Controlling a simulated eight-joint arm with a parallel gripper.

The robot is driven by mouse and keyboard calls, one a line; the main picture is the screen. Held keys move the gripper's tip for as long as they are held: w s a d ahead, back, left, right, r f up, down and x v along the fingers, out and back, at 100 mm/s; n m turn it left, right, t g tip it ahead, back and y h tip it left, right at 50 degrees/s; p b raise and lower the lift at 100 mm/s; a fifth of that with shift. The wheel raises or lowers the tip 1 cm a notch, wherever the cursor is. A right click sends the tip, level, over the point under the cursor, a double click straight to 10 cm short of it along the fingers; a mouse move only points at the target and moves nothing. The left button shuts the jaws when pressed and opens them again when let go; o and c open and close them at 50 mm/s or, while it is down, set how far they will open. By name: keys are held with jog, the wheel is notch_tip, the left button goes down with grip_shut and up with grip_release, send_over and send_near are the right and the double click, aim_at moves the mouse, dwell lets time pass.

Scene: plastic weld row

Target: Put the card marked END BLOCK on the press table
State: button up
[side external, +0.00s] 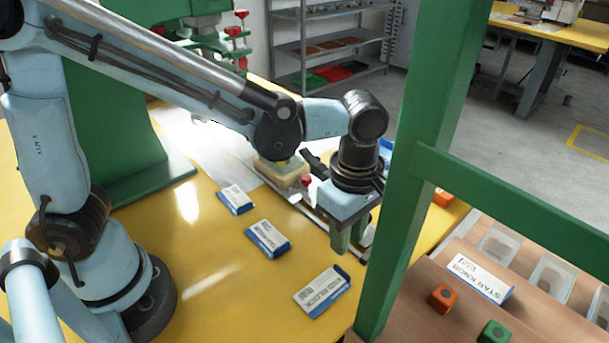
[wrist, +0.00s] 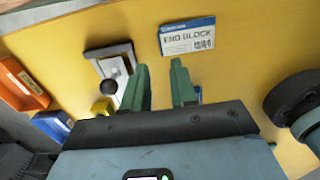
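The END BLOCK card (wrist: 188,37), white with a blue edge, lies flat on the yellow table top, beyond my fingertips in the wrist view. It appears to be the nearest of the cards on the table in the side view (side external: 322,291). My gripper (wrist: 159,75) is open, with bare yellow table between its green fingers. In the side view my gripper (side external: 349,243) points down, to the right of the cards and apart from them. A green press stands at the left, with a pale grey metal surface (side external: 205,150) beside it; I cannot tell if this is the press table.
Two other cards (side external: 236,199) (side external: 267,239) lie on the yellow table. A grey fixture with a black knob (wrist: 112,66) and an orange bin (wrist: 20,85) are left in the wrist view.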

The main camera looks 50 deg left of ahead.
jog(key=s+a+r+m+t, duration=0.1)
jog(key=a+r+m+t, duration=0.1)
jog(key=a+m, duration=0.7)
jog(key=s+a+r+m+t, duration=0.1)
jog(key=a+r+m+t, duration=0.2)
jog(key=a+m, duration=0.6)
jog(key=shift+a+t, duration=0.25)
jog(key=shift+t, duration=0.85)
